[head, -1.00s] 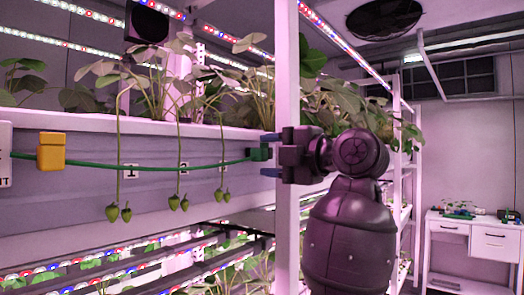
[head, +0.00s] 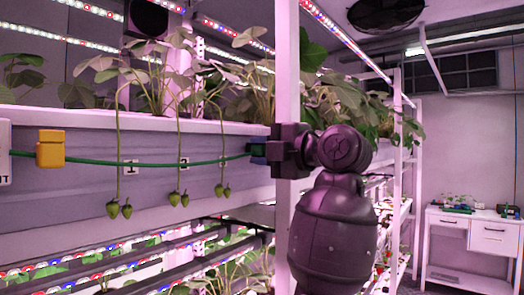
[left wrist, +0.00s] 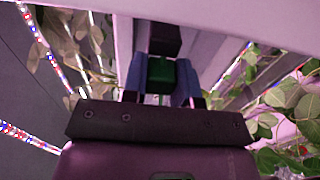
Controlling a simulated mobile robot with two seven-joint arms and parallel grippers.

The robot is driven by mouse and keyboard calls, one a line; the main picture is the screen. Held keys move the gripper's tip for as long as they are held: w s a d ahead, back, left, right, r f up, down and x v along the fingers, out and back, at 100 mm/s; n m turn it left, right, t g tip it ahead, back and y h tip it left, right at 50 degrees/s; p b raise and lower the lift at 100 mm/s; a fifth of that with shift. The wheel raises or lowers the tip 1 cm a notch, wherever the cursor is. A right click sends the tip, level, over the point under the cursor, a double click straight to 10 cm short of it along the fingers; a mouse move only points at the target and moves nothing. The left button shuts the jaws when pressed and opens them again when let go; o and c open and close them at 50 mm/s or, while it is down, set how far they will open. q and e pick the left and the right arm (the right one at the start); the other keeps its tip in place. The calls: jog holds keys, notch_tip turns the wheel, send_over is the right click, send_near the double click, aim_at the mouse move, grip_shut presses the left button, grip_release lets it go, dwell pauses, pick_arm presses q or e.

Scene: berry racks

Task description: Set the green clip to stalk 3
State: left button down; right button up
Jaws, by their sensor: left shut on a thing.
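The green clip (left wrist: 160,76) is between the blue fingers of my left gripper (head: 258,149), which is shut on it. In the head view the fingers mostly hide the clip. A green line (head: 120,165) runs from the clip leftward across the stalks to a yellow block (head: 50,149). Three stalks with green berries hang over the rack's front: the left one (head: 118,130) near label 1, the middle one (head: 179,140) near label 2, and the right one (head: 222,160), the third. My gripper is right of the third stalk, apart from it. My right gripper is not in view.
A white upright post (head: 286,60) stands right behind my left gripper. Leafy plants (head: 160,80) fill the gutter above. A lower rack with lamps (head: 100,262) lies below. A white desk (head: 470,245) stands far right.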

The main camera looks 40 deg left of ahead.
pick_arm(q)
jog(key=s+b, duration=0.1)
jog(key=s, duration=0.5)
jog(key=shift+s+a, duration=0.3)
jog(key=shift+s, duration=0.1)
jog(key=c, duration=0.9)
grip_release()
jog(key=shift+w+d, duration=0.1)
jog(key=shift+d, duration=0.05)
